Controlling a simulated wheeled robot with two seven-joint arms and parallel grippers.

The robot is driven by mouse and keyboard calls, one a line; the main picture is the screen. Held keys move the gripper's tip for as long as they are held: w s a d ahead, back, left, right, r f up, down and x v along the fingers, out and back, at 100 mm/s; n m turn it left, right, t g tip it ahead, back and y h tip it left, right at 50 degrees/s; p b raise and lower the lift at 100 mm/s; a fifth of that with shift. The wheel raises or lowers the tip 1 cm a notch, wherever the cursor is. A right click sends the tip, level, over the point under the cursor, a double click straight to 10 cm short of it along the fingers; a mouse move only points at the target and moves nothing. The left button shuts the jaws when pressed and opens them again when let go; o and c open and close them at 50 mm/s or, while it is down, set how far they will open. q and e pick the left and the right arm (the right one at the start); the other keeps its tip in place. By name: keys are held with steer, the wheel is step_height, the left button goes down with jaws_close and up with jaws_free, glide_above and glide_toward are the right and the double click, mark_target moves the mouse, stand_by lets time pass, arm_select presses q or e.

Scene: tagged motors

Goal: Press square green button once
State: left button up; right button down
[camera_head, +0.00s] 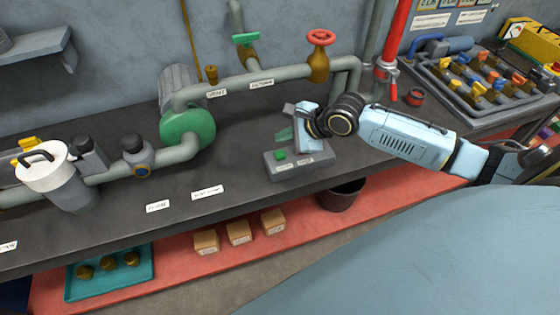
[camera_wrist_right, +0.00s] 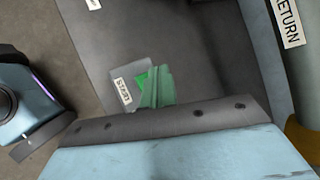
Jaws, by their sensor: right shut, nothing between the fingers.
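The square green button (camera_head: 281,155) sits on the left part of a grey control box (camera_head: 317,174) near the front of the dark workbench. In the right wrist view the button (camera_wrist_right: 141,81) shows as a bright green patch beside a START label (camera_wrist_right: 122,91), partly covered by my fingers. My right gripper (camera_head: 284,135) is shut and empty, with green fingertips just above and behind the button in the head view. The fingers (camera_wrist_right: 157,88) overlap the button in the wrist view; I cannot tell whether they touch it. My left gripper is not in view.
Grey pipes with a green pump (camera_head: 188,129) and a red valve wheel (camera_head: 321,37) run behind the box. A dark bucket (camera_head: 342,196) stands below the bench edge.

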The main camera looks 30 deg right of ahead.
mark_target(284, 155)
steer(key=shift+f, duration=1.55)
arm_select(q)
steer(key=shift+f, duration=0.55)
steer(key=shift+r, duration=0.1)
arm_select(e)
steer(key=shift+f+p, duration=0.3)
steer(key=shift+p, duration=0.05)
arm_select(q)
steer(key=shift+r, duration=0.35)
arm_select(e)
steer(key=shift+f, duration=0.15)
